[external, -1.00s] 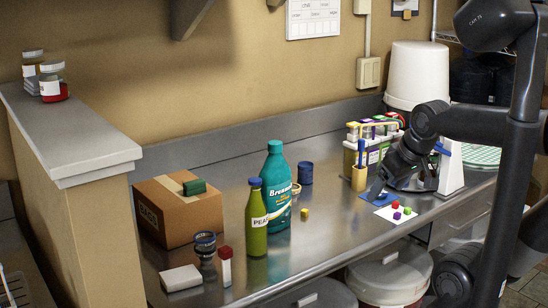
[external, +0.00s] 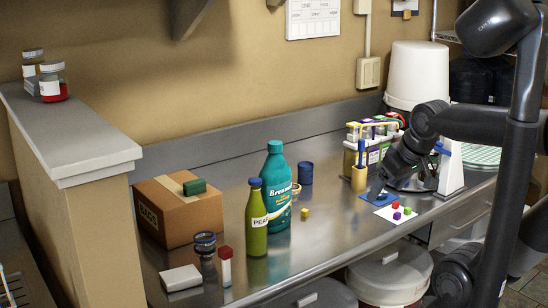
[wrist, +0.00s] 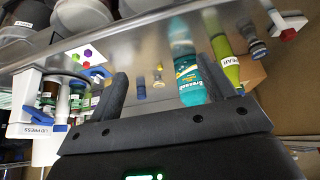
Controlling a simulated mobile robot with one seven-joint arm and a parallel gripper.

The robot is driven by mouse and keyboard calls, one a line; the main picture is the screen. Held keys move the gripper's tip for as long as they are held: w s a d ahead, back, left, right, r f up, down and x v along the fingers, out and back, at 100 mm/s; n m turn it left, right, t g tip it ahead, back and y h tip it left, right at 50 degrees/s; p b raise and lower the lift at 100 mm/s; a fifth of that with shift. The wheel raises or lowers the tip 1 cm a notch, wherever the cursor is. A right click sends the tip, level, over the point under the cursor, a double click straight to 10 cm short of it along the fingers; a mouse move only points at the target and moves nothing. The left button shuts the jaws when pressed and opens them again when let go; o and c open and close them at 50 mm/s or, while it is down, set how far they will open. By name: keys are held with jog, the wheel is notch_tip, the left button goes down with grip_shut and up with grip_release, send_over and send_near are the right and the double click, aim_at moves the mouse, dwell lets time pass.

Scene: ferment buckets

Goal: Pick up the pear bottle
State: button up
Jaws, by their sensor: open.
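The pear bottle (external: 256,222) is a slim green bottle with a blue cap and a white label. It stands upright on the steel counter, just left of and in front of a teal bottle (external: 276,185). In the wrist view the pear bottle (wrist: 228,66) shows at the upper right, beyond my right finger. My gripper (external: 378,188) is low over the right part of the counter, well to the right of the pear bottle. In the wrist view my gripper (wrist: 166,95) has its fingers apart with nothing between them.
A cardboard box (external: 178,210) with a green block stands behind and left. A blue jar (external: 306,173), a yellow cube (external: 304,214), a white card (external: 396,213) with coloured cubes and a bottle rack (external: 375,140) are on the counter. The front-middle counter is clear.

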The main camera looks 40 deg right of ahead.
jog(key=shift+c, duration=0.5)
jog(key=c, duration=0.4)
jog(key=w+a+r+n, duration=0.1)
jog(key=w+a+r, duration=0.15)
jog(key=w, duration=0.25)
jog(key=w+a+r+n, duration=0.1)
jog(key=w+a+r, duration=0.15)
jog(key=w, duration=0.35)
jog(key=n+g+y, duration=0.1)
jog(key=n+y, duration=0.1)
send_over(255, 194)
jog(key=s+d, duration=0.1)
notch_tip(255, 194, down, 5)
jog(key=shift+s+r, duration=0.1)
jog(key=shift+d+x, duration=0.2)
jog(key=shift+x, duration=1.2)
jog(key=shift+d+x, duration=0.15)
jog(key=shift+x, duration=1.2)
